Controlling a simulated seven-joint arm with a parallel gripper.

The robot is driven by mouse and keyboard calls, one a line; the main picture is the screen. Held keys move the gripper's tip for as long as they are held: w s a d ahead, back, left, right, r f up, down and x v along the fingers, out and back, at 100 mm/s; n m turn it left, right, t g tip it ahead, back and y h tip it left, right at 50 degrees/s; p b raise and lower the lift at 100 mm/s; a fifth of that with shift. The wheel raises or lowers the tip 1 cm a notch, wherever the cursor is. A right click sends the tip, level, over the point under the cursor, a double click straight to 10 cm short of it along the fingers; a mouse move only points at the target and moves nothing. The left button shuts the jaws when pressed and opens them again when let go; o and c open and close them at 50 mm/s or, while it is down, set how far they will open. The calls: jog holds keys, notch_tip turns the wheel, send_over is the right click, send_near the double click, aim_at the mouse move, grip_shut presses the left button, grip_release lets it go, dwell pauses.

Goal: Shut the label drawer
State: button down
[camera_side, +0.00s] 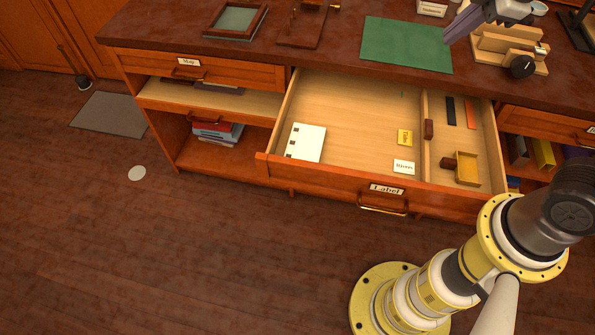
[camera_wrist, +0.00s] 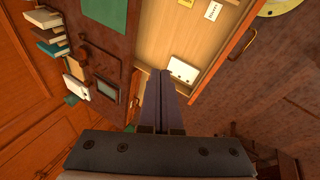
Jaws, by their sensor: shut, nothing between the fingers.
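The label drawer (camera_side: 350,133) is pulled far out of the desk in the side view. Its front carries a plate reading "Label" (camera_side: 387,189) and a brass handle (camera_side: 383,205). Inside lie a white card sheet (camera_side: 306,142), small yellow and white labels, and a small yellow tray (camera_side: 467,168) right of a divider. In the wrist view the open drawer (camera_wrist: 190,38) is at top centre, with the handle (camera_wrist: 250,40) at right. My gripper (camera_side: 452,38) is shut and empty, above the desk top's back right, apart from the drawer. Its fingers also show in the wrist view (camera_wrist: 161,75).
The desk top holds a green mat (camera_side: 408,44), a framed tray (camera_side: 236,19) and a wooden stand (camera_side: 508,48). A shut drawer marked "Map" or similar (camera_side: 190,69) and an open shelf are at left. Floor before the drawer is clear left of my base.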

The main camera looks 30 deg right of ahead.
jog(key=w+a+f+n, duration=0.5)
jog(key=w+a+n, duration=0.1)
jog(key=w+a, duration=0.25)
jog(key=n+g+h, duration=0.1)
jog(key=n+g, duration=0.1)
jog(key=n, duration=0.6)
send_over(297, 181)
jog(key=s+a, duration=0.3)
notch_tip(297, 181, down, 15)
jog(key=s+a+f+n+h, duration=0.1)
jog(key=s+a+f, duration=0.3)
jog(key=s+f, duration=0.15)
jog(key=shift+w+d+f, duration=0.95)
jog(key=shift+w+f, duration=0.1)
jog(key=shift+f, duration=0.55)
jog(key=shift+w+d+f, duration=0.95)
jog(key=shift+w+f, duration=0.15)
jog(key=shift+f, duration=0.45)
jog(key=shift+w+d+f, duration=0.95)
jog(key=shift+w+f, duration=0.1)
jog(key=shift+f, duration=0.55)
